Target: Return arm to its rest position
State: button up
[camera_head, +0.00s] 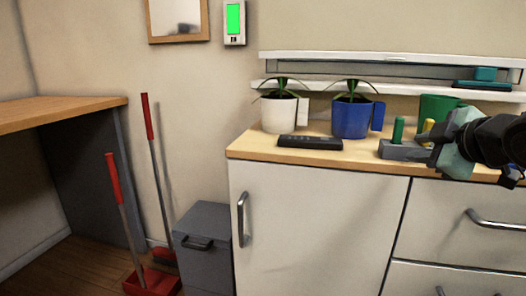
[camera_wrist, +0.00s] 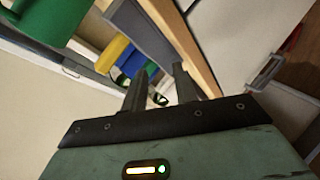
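My gripper (camera_head: 440,150) is at the right of the head view, over the front part of the wooden counter (camera_head: 262,150). It is close to a grey block (camera_head: 396,150) with a green peg (camera_head: 398,130) and a yellow peg (camera_head: 428,127); the head view does not show whether they touch. In the wrist view, my gripper's two dark fingers (camera_wrist: 160,80) stand apart with nothing held between them. The yellow peg (camera_wrist: 112,52) shows beyond the fingers.
A white pot (camera_head: 279,114) and a blue pot (camera_head: 350,118) hold plants on the counter. A black remote (camera_head: 310,142) lies in front of them. A green pot (camera_head: 436,104) stands behind my gripper. A shelf (camera_head: 380,88) runs along the wall. White cabinet doors (camera_head: 310,220) are below.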

jog(key=s+a+f+m+g, duration=0.2)
jog(key=s+a+f+g, duration=0.25)
jog(key=a+f, duration=0.4)
jog(key=s+a+f+m+g, duration=0.1)
jog(key=s+a+f+g, duration=0.2)
jog(key=s, duration=0.4)
jog(key=s+a+f+m+g, duration=0.1)
jog(key=s+a+f+g, duration=0.25)
jog(key=s, duration=0.35)
jog(key=s+a+f+m+g, duration=0.1)
jog(key=s+a+f+g, duration=0.15)
jog(key=s, duration=0.45)
notch_tip(320, 180, up, 32)
jog(key=p, duration=3.2)
jog(key=shift+a+r+h, duration=0.2)
jog(key=shift+a+h, duration=0.2)
